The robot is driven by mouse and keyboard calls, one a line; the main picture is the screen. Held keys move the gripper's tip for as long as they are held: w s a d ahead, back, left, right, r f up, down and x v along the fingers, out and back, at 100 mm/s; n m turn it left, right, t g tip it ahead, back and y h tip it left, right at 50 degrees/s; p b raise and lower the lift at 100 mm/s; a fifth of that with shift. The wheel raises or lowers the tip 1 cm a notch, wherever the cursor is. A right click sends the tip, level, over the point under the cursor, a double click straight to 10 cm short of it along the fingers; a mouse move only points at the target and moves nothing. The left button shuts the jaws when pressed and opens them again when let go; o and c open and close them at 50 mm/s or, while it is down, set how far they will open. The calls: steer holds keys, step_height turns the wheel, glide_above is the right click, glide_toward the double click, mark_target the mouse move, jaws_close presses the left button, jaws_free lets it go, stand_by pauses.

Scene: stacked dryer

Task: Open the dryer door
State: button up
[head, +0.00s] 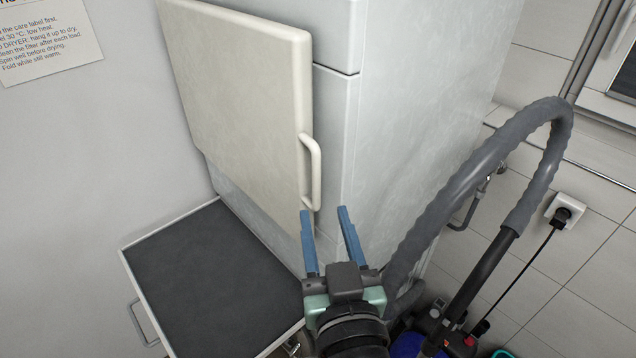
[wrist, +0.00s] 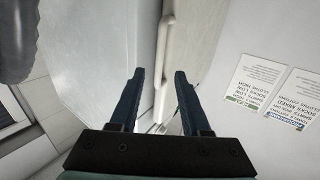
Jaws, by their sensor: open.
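The dryer door (head: 235,100) is a flat cream panel on the front of the white stacked machine (head: 430,90). My gripper (head: 324,212) is open, with two blue fingers pointing up toward the handle's lower end. In the wrist view my gripper (wrist: 159,75) has its fingers spread, and the handle (wrist: 163,60) runs between and beyond the fingertips. I see no contact between fingers and handle. The handle's lower end is close to the left finger in the head view.
A dark-topped pull-out shelf (head: 215,270) juts out below the door, with a handle at its front. A grey vacuum hose (head: 480,150) arches at the right, near my arm. A plug socket (head: 565,210) is on the tiled wall. A paper notice (head: 45,35) hangs at left.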

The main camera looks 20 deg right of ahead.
mark_target(317, 184)
steer(key=p+x, duration=0.1)
steer(key=x, duration=0.1)
steer(key=p+x, duration=0.1)
steer(key=x, duration=0.2)
steer(key=shift+w+r, duration=0.2)
steer(key=shift+w, duration=0.1)
steer(key=shift+p+x, duration=0.3)
steer(key=shift+x, duration=0.5)
steer(key=shift+f, duration=0.2)
jaws_close()
stand_by(0.3)
